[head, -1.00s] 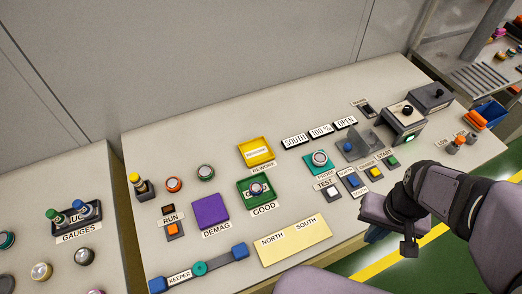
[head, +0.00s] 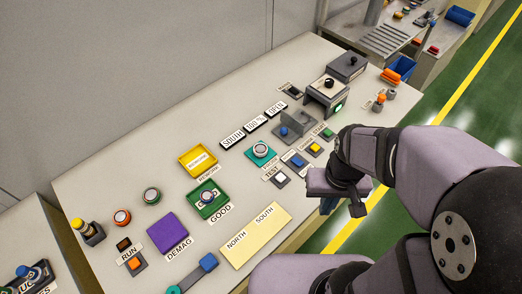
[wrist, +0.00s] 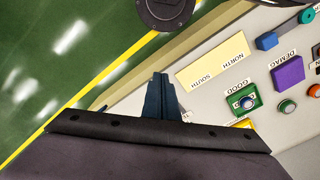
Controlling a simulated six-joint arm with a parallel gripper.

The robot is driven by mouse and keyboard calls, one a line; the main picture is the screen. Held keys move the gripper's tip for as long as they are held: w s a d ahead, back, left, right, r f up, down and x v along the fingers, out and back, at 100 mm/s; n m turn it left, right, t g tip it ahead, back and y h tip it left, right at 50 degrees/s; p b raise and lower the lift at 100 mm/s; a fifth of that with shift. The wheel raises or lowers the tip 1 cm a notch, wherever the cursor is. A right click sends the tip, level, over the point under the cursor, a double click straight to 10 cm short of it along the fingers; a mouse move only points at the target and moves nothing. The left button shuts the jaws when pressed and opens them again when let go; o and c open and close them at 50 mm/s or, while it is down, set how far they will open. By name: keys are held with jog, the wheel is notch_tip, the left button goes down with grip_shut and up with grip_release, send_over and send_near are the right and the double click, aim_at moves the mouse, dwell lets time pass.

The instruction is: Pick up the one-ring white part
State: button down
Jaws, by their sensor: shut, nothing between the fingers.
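I cannot tell which part is the one-ring white part; ring markings are too small to read. Round pale-topped parts show in the head view: one in the green GOOD tray (head: 208,197), one on the teal probe fixture (head: 261,149), a green-rimmed one (head: 152,195) and an orange-rimmed one (head: 122,217). My gripper (head: 328,205) is over the bench's front edge, apart from all of them and partly hidden by my wrist. In the wrist view its blue fingers (wrist: 161,97) are shut and empty, with the GOOD tray (wrist: 240,104) to their right.
A yellow REWORK tray (head: 198,161), purple DEMAG block (head: 173,233) and cream NORTH/SOUTH plate (head: 256,235) lie on the bench. Several buttons, a dark upright plate (head: 299,121) and a grey box with a green light (head: 327,97) stand farther right. Green floor lies beyond the front edge.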

jog(key=c, duration=0.9)
grip_release()
jog(key=shift+c, duration=0.2)
jog(key=n+t+h+b, duration=0.1)
jog(key=n+t+b, duration=0.3)
jog(key=n+b, duration=1.8)
send_near(260, 148)
jog(key=f+n+p, duration=0.2)
jog(key=n+p, duration=0.8)
jog(key=shift+w+p+x, duration=0.1)
jog(key=shift+p+x, duration=0.45)
jog(key=shift+x, duration=1.15)
jog(key=shift+w+p+x, duration=0.15)
jog(key=shift+p+x, duration=0.4)
jog(key=shift+x, duration=1.15)
